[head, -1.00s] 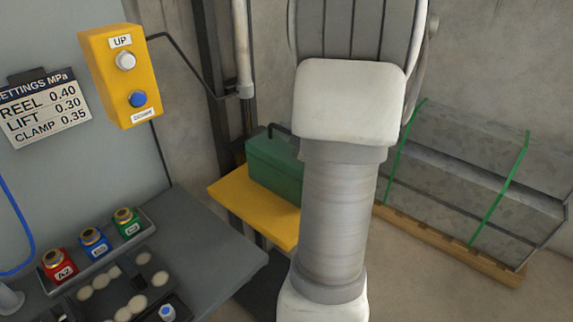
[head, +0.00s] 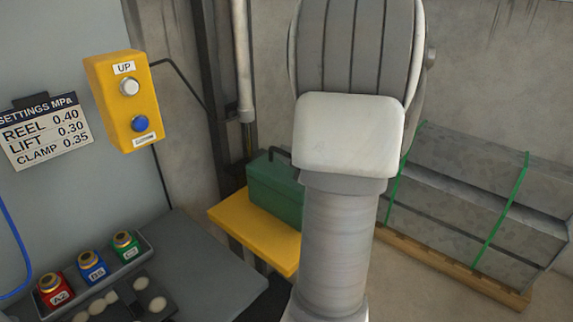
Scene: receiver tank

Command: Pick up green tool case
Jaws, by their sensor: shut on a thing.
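The green tool case (head: 274,194) sits on a yellow platform (head: 252,233), left of the picture's middle. Its left part shows, with a dark handle (head: 280,153) on top. My arm stands in front and hides its right part. My gripper is not visible in the head view, so its hold on the case or handle cannot be seen.
A yellow control box (head: 124,102) with UP and blue buttons hangs at the left. Below are a grey bench (head: 215,266) and a tray with red, blue and green fittings (head: 92,266). Strapped grey slabs (head: 465,195) lie on a wooden pallet (head: 450,266) at the right.

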